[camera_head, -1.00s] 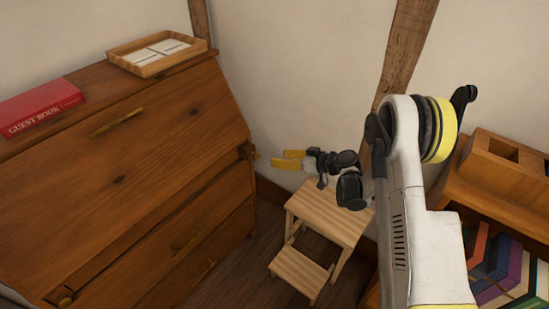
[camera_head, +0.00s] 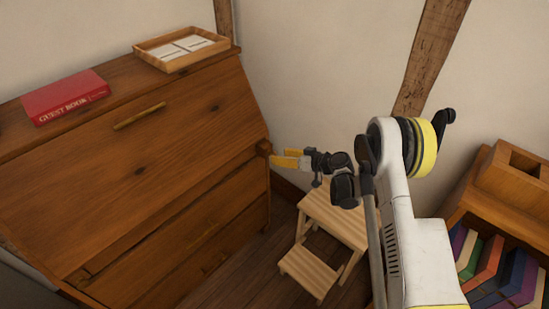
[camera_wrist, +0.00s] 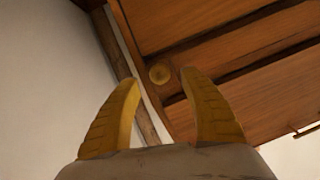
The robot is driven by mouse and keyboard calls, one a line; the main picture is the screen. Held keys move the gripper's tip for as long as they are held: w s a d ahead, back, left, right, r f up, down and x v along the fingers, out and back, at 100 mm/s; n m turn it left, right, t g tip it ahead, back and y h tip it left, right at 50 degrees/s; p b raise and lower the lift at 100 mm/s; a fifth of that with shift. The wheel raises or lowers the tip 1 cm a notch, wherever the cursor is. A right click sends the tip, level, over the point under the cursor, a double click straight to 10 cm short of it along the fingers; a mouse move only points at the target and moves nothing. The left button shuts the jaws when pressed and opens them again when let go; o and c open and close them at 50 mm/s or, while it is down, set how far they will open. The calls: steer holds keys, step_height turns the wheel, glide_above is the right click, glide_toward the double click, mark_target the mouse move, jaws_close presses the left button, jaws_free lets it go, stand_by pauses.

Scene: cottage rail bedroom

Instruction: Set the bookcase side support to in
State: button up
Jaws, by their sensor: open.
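The bookcase is a brown wooden slant-front desk (camera_head: 150,150) on the left in the head view. Its side support (camera_head: 263,147) is a small wooden block at the right edge, just below the slanted front, and sticks out a little. In the wrist view the support's round brass knob (camera_wrist: 160,74) shows ahead, between the fingertips. My gripper (camera_head: 276,157) is open and empty, its yellow fingers pointing left at the support end. In the wrist view my gripper (camera_wrist: 160,92) spans either side of the knob. I cannot tell whether it touches.
A light wooden step stool (camera_head: 335,218) stands below my gripper. A low bookshelf with several books (camera_head: 500,270) is at the right. A red guest book (camera_head: 65,97) and a wooden tray (camera_head: 182,48) lie on the desk top. The wall is close behind.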

mark_target(274, 154)
steer(key=shift+b+x, duration=0.5)
steer(key=shift+x, duration=1.5)
